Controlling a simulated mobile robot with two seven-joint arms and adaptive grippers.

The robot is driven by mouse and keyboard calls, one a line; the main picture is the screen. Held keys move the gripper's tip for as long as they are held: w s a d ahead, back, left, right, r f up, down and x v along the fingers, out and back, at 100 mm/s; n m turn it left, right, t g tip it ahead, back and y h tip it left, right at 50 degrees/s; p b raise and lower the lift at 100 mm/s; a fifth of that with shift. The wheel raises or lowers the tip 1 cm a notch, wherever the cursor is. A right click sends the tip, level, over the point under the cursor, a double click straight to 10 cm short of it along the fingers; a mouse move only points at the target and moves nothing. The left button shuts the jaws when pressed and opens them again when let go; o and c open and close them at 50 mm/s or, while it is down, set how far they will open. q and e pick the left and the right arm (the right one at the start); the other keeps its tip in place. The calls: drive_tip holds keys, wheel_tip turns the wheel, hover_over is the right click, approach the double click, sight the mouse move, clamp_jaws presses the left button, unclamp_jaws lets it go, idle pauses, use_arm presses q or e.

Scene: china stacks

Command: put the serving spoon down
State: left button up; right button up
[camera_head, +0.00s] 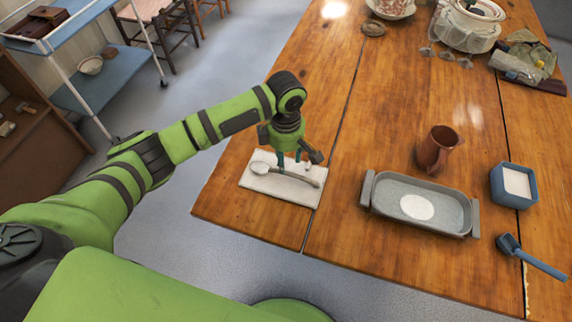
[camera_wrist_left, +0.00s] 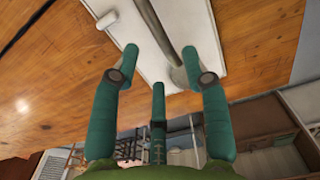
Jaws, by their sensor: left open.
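The serving spoon (camera_head: 260,167) lies on a white rectangular mat (camera_head: 284,193) near the table's front left corner. Its bowl is at the left and its dark handle runs right. My left gripper (camera_head: 293,163) is just above the mat, over the spoon, with part of the handle hidden behind its fingers. In the left wrist view the gripper (camera_wrist_left: 159,64) has its teal fingers spread, with the spoon (camera_wrist_left: 157,29) beyond the fingertips and the white mat (camera_wrist_left: 205,35) under it. The spoon's bowl is partly hidden by a finger there. My right gripper is not in view.
A grey tray (camera_head: 380,200) with a white round patch, a brown jug (camera_head: 437,150), a blue square box (camera_head: 513,186) and a blue scoop (camera_head: 540,263) stand to the right. Crockery and a tureen (camera_head: 466,28) are at the back. Bare wood lies between mat and tray.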

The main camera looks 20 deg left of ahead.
sight(286, 171)
use_arm(q)
wheel_tip(286, 171, up, 7)
drive_tip(key=shift+r, duration=0.15)
drive_tip(key=shift+s, duration=0.1)
idle(0.5)
